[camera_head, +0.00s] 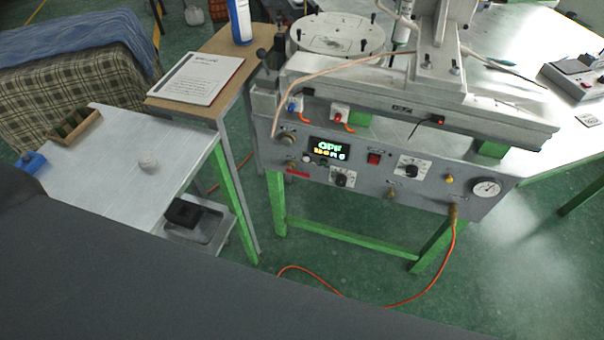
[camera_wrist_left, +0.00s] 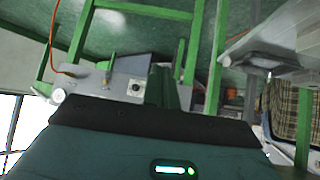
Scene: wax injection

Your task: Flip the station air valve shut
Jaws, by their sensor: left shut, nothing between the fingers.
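The grey station's control panel (camera_head: 385,170) faces me in the head view, with a lit display, dials, a red switch and a round gauge (camera_head: 487,188). Small blue (camera_head: 294,104) and red (camera_head: 340,112) fittings sit above it. A brass fitting (camera_head: 453,210) with an orange hose is at its lower right. I cannot tell which part is the air valve or how its lever stands. The left wrist view shows the panel (camera_wrist_left: 122,88) and gauge (camera_wrist_left: 58,95) beyond my left gripper (camera_wrist_left: 160,70), which is shut and empty, partly covering the panel. My right gripper is not in view.
My dark arm covers the lower left of the head view. A light table (camera_head: 120,170) stands left, with a dark block on a tray (camera_head: 208,232) beside it. A wooden table (camera_head: 225,42) holds a paper. The orange hose (camera_head: 400,301) loops over the floor.

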